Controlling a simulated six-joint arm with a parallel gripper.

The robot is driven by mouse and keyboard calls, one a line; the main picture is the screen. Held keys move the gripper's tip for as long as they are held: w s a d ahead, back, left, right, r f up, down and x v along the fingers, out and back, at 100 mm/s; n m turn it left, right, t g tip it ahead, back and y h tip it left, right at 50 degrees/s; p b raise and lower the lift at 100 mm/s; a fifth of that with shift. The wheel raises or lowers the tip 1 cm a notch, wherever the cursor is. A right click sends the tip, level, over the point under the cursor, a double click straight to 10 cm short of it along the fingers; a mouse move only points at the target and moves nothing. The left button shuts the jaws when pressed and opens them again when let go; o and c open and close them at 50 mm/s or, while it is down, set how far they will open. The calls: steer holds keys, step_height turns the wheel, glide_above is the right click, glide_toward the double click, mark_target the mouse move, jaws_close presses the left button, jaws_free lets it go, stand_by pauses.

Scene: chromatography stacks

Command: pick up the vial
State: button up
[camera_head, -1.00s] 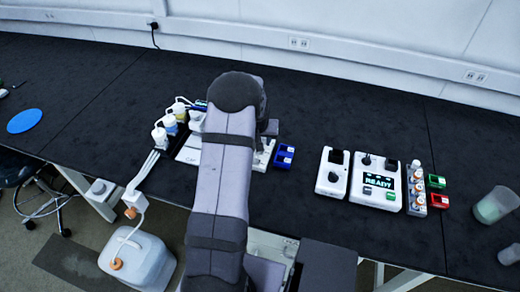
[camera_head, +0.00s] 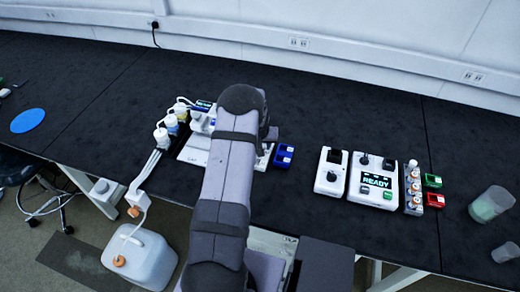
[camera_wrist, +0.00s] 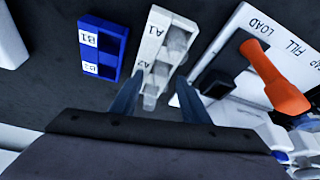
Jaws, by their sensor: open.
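A white rack (camera_wrist: 152,33) marked A1 and A2 stands upright in the wrist view, just beyond my gripper (camera_wrist: 156,84). Pale, translucent vial-like shapes (camera_wrist: 177,42) sit in its slots; another (camera_wrist: 153,82) shows near the A2 label, between my fingers in the picture. I cannot tell which is the vial, or how far the fingertips are above it. My two dark fingers are apart, with nothing visibly held. In the head view my arm hides the gripper and most of the white rack.
A blue rack (camera_wrist: 113,37) marked B1 and B2 stands left of the white one. A white device (camera_wrist: 240,28) with an orange handle (camera_wrist: 274,78) is close on the right. Further right in the head view are a READY device (camera_head: 374,182) and a beaker (camera_head: 491,204).

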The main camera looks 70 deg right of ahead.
steer(key=shift+c, duration=0.4)
jaws_close()
step_height(320, 180, up, 10)
steer(key=b, duration=0.3)
steer(key=w+a+m+g+p, duration=0.1)
steer(key=w+m, duration=0.3)
steer(key=w, duration=0.6)
steer(key=shift+f+m+g+p, duration=0.3)
steer(key=shift+f+g+p, duration=0.05)
steer(key=shift+g+p, duration=0.1)
